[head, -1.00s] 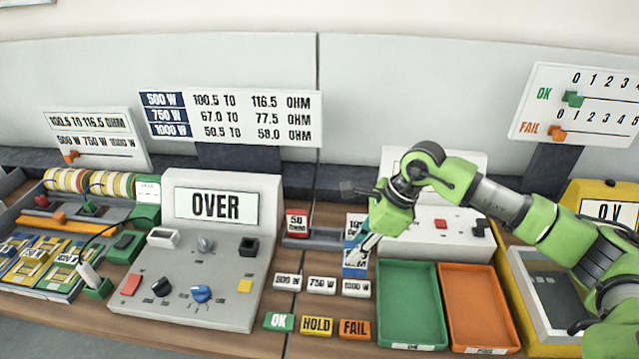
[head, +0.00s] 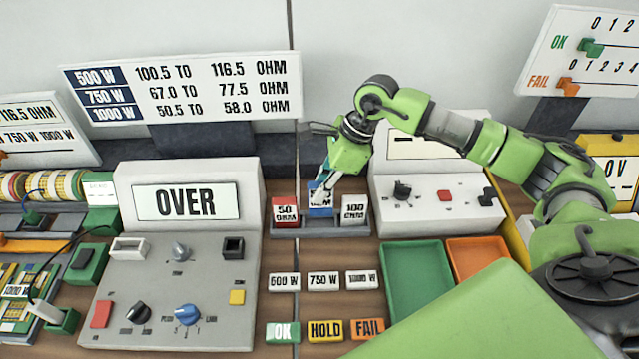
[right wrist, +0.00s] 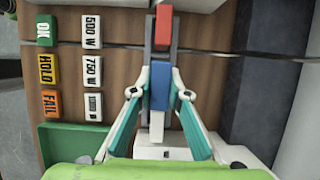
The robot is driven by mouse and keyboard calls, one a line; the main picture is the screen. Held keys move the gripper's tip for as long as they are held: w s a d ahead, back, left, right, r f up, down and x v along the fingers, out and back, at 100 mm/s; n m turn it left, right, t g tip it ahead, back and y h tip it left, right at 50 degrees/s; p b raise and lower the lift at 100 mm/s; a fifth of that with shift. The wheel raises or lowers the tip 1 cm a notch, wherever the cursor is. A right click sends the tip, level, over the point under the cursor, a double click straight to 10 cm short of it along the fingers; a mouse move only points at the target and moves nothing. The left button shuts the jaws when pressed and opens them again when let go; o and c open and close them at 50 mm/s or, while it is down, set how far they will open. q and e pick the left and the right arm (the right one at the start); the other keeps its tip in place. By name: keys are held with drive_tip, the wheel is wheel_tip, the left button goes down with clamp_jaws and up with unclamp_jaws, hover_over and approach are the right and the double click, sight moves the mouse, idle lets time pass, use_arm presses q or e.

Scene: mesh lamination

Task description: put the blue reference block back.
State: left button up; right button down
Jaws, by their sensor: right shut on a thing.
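The blue reference block (head: 319,211) is at the middle place of the small grey rack (head: 320,231), between the red 50 ohm block (head: 285,212) and the white 100 ohm block (head: 354,211). My right gripper (head: 322,192) reaches down from behind and is shut on the blue block. In the right wrist view the blue block (right wrist: 160,85) lies between the two fingertips (right wrist: 159,92), in line with the red block (right wrist: 164,27) and the white block (right wrist: 157,126). Whether its bottom is fully seated is hidden. My left gripper is not in view.
The OVER meter (head: 188,202) stands left of the rack and a grey-white control box (head: 437,209) right of it. White wattage labels and the OK, HOLD and FAIL keys (head: 325,331) lie in front. A green tray (head: 417,284) and an orange tray are at front right.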

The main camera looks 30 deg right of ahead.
wheel_tip(320, 180, down, 2)
drive_tip(key=shift+w+f+b, duration=0.1)
drive_tip(key=shift+f+b, duration=0.15)
drive_tip(key=shift+b, duration=0.2)
drive_tip(key=shift+f, duration=0.3)
drive_tip(key=shift+f+b, duration=0.7)
drive_tip(key=shift+b, duration=0.15)
drive_tip(key=shift+f, duration=0.25)
drive_tip(key=c, duration=1.8)
unclamp_jaws()
drive_tip(key=shift+c, duration=0.2)
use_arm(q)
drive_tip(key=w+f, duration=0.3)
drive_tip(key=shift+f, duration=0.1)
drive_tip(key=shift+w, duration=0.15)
use_arm(e)
drive_tip(key=shift+r, duration=0.1)
